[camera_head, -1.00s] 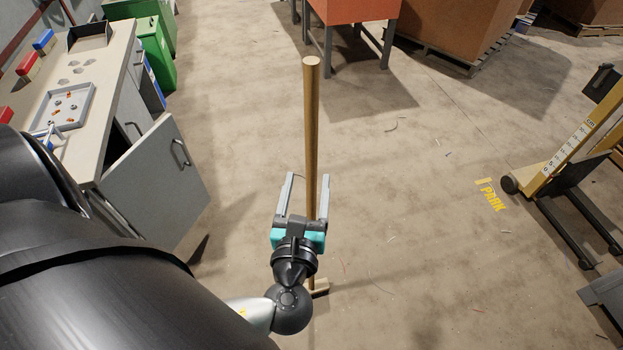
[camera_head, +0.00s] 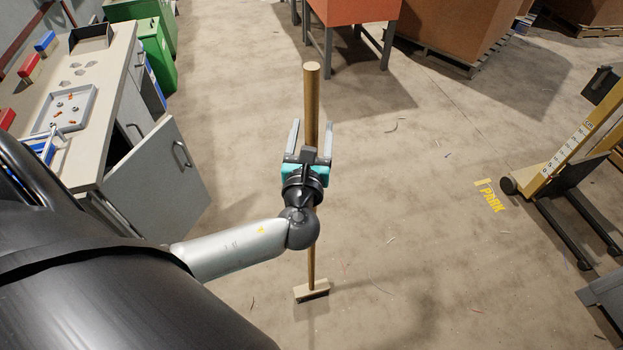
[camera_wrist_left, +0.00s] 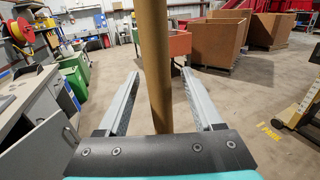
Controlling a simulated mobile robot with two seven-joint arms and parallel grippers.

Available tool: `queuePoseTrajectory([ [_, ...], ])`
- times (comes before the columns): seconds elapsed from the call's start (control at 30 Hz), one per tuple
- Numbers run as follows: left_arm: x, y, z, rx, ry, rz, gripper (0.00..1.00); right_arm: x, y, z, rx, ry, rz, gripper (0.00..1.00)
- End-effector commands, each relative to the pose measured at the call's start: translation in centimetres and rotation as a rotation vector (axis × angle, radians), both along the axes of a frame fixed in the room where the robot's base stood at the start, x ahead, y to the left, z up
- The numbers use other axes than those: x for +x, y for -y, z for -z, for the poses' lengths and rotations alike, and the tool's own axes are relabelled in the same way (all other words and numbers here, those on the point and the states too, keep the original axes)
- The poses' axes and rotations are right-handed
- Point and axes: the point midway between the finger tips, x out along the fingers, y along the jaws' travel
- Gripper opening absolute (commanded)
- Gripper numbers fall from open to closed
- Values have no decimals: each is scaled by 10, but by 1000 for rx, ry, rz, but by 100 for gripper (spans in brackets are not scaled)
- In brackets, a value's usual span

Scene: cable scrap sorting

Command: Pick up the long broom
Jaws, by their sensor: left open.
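The long broom (camera_head: 311,95) stands upright, with its wooden handle pointing up and its block head (camera_head: 312,290) on the floor. My left gripper (camera_head: 310,137) is open, with one finger on each side of the handle. In the left wrist view the handle (camera_wrist_left: 154,60) runs upright between the two spread fingers (camera_wrist_left: 156,95), with a gap on both sides. The gripper hides part of the handle in the head view. My right gripper is in neither view.
A workbench (camera_head: 110,85) with a tray (camera_head: 70,107) stands at the left, its grey cabinet door (camera_head: 160,185) swung open. Green bins (camera_head: 155,45) stand behind it. An orange bin on legs (camera_head: 350,10) is at the back. A yellow lift (camera_head: 575,145) is at the right. Floor around the broom is clear.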

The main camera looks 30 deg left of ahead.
Motion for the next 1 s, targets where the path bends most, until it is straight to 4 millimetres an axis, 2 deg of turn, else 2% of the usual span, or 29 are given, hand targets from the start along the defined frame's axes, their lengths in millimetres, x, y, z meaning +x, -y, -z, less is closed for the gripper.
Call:
queuePoseTrajectory([
  [0.1,17,-10,0,2,2,-1,67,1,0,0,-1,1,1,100],
  [0.2,25,-14,1,0,1,0,67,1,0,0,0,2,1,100],
  [0.5,28,-16,1,0,-1,0,66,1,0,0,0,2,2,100],
  [1.0,27,-15,1,0,-1,0,10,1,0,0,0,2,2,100],
])
